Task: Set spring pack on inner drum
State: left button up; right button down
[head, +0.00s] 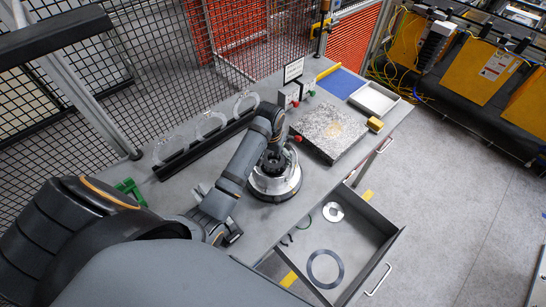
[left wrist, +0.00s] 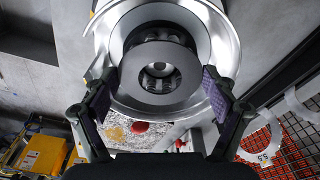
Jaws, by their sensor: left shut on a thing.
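The spring pack (left wrist: 160,92) is a dark ring with a round opening, held between the purple finger pads of my left gripper (left wrist: 160,88) in the left wrist view. In the head view my left gripper (head: 273,148) points down over the silver round clutch housing (head: 276,187). The housing's bright rim (left wrist: 218,55) surrounds the ring in the left wrist view. The dark inner drum (head: 271,164) shows only partly at the housing's centre, below the gripper. I cannot tell whether the pack touches the drum. My right gripper is not in view.
A speckled plate (head: 330,130) lies right of the housing. A black rack (head: 205,143) with clear rings stands behind it to the left. An open drawer (head: 345,240) with several rings is in front. A grey tray (head: 374,99) and blue mat (head: 341,82) are at the back.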

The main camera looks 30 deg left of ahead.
pick_arm(q)
jog(key=shift+w+r, duration=0.1)
jog(key=shift+r, duration=0.1)
dwell(0.4)
jog(key=shift+r, duration=0.65)
dwell(0.6)
jog(key=shift+f, duration=1.05)
dwell(0.8)
jog(key=shift+r, duration=0.65)
jog(key=shift+f, duration=0.95)
dwell(0.4)
jog(key=o, duration=1.2)
jog(key=shift+o, duration=0.2)
